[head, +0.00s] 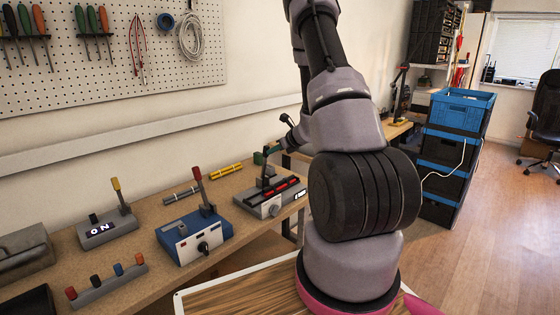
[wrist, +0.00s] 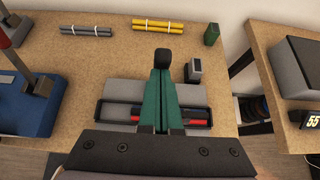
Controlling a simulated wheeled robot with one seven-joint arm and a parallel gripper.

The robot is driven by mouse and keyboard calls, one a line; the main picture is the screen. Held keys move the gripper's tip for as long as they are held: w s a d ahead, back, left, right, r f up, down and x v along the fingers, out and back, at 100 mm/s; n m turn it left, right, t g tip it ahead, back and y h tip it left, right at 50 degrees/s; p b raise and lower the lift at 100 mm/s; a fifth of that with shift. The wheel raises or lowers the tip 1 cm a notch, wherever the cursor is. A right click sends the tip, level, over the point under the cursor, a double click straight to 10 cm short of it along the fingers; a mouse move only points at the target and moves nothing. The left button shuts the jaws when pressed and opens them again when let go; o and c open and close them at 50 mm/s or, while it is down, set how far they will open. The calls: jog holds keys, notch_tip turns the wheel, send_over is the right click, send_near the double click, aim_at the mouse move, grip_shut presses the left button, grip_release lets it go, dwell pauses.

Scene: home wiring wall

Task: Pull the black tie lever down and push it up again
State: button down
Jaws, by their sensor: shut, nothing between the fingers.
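The black tie lever (wrist: 163,65) shows in the wrist view as a black knob just beyond my fingertips. It belongs to the grey tie unit (wrist: 115,92), which has red and black bars along it. In the head view this grey unit (head: 250,205) sits on the wooden bench, left of my arm. My gripper (wrist: 162,80) has green fingers, closed together with nothing between them, over the unit and pointing at the knob. The fingers hide the lever's lower part. I cannot tell whether the fingertips touch the knob.
A blue box with a red-topped lever (head: 195,238) stands left of the unit, then a grey ON switch box (head: 105,232). Yellow cables (wrist: 158,26), grey cables (wrist: 86,31) and a green block (wrist: 211,35) lie behind. Blue crates (head: 460,110) stand right of my arm.

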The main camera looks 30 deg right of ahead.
aim_at(266, 146)
jog(key=w+a+r+g, duration=0.1)
jog(key=w+a, duration=0.2)
jog(key=w, duration=0.4)
jog(key=shift+w+r, duration=0.15)
jog(key=shift+w, duration=0.25)
jog(key=shift+d, duration=0.1)
jog(key=v, duration=0.5)
jog(key=shift+s+f, duration=0.2)
jog(key=shift+f, duration=0.1)
jog(key=s+d+r, duration=0.1)
jog(key=s+r, duration=0.2)
jog(key=r, duration=0.5)
jog(key=shift+s, duration=0.15)
